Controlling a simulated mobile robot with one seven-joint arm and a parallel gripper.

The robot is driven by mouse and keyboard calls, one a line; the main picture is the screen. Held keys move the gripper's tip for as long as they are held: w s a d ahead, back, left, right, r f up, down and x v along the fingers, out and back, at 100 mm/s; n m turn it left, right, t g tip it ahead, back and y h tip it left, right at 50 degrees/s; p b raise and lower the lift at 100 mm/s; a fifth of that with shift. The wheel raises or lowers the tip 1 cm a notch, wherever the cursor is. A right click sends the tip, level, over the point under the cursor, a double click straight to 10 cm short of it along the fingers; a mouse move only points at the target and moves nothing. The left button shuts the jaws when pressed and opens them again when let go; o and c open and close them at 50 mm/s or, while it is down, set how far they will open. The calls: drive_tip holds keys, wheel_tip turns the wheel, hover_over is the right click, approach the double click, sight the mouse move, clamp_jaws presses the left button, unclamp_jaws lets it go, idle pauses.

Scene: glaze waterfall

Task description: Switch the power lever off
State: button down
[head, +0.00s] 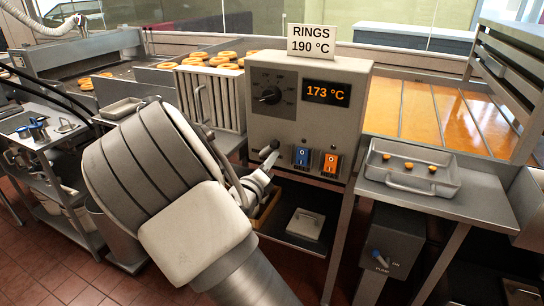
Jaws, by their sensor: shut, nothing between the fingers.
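The grey control box (312,105) stands in the middle with a dial (268,95), a display reading 173 °C, a blue rocker switch (302,156) and an orange one (330,163). Which control is the power lever I cannot tell from the labels. My gripper (266,170) is shut and empty, in front of the lower left of the control box, left of the blue switch. A dark knob-like part shows at its tip; whether they touch is unclear.
My arm covers the left middle. A sign (311,42) reading RINGS 190 °C stands on the control box. A metal tray (410,170) with 3 small orange pieces sits on the right counter (465,200). Ring doughnuts (225,58) lie behind left. A cart (45,140) stands left.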

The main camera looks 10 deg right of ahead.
sight(267, 148)
drive_tip(key=shift+w+a+r+n+p, duration=0.1)
drive_tip(key=shift+r+n+p, duration=0.45)
drive_tip(key=shift+p, duration=0.9)
drive_tip(key=shift+w+a+r+n+p, duration=0.1)
drive_tip(key=shift+r+n+p, duration=0.45)
drive_tip(key=shift+p, duration=0.9)
drive_tip(key=n+p, duration=0.1)
drive_tip(key=p, duration=0.1)
drive_tip(key=n+p, duration=0.1)
drive_tip(key=p, duration=0.2)
drive_tip(key=n+p, duration=0.1)
drive_tip(key=p, duration=0.1)
drive_tip(key=shift+w+a+r+n, duration=0.2)
drive_tip(key=shift+a+r+n, duration=0.15)
drive_tip(key=shift+a+n, duration=0.05)
drive_tip(key=w+a+n+p, duration=0.1)
drive_tip(key=n+p, duration=0.2)
drive_tip(key=a+n+p, duration=0.1)
drive_tip(key=n+p, duration=0.2)
drive_tip(key=p, duration=0.1)
drive_tip(key=w+a+n+p, duration=0.1)
drive_tip(key=n+p, duration=0.3)
drive_tip(key=shift+w+a+g, duration=0.3)
drive_tip(key=shift+w, duration=0.05)
drive_tip(key=shift+a, duration=0.1)
